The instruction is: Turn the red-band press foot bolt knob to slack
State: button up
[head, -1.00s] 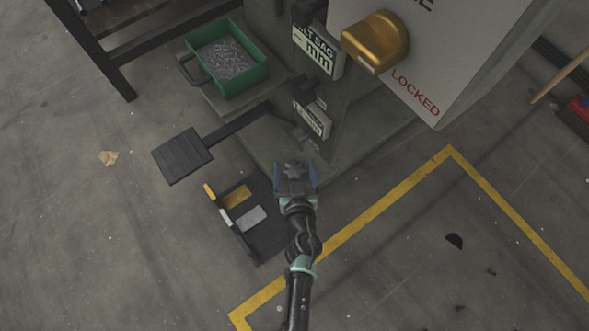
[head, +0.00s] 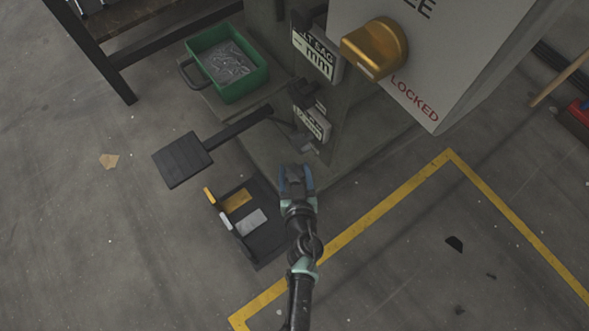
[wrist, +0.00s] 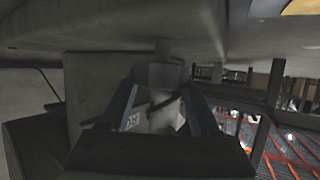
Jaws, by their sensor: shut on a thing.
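My gripper (head: 296,180) is low at the foot of the grey press (head: 356,140), just off its front corner. In the wrist view my gripper (wrist: 160,108) has its two blue-grey fingers closed on both sides of a grey foot bolt knob (wrist: 165,119). A thick grey shaft (wrist: 164,73) rises above the knob towards the machine's underside. In the head view the fingers largely hide the knob. I see no red band in either view.
A green bin (head: 262,77) stands behind. A gold knob (head: 378,47) marked LOCKED sits on the cabinet above.

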jog(key=shift+r, duration=0.15)
jog(key=shift+d+r+n+y+p, duration=0.15)
jog(key=shift+n+y+p, duration=0.6)
jog(key=shift+p, duration=0.4)
jog(key=shift+n+g+y+p, duration=0.5)
jog(key=shift+n+y+p, duration=0.2)
jog(key=shift+y, duration=0.15)
jog(key=shift+f+n+g+y, duration=0.3)
jog(key=shift+n+g+y, duration=0.2)
jog(key=shift+n+y, duration=0.6)
jog(key=shift+n+g+y+b, duration=0.6)
jog(key=shift+n+g+y, duration=0.3)
jog(key=shift+n+y, duration=0.4)
jog(key=o, duration=1.4)
jog(key=shift+c, duration=0.2)
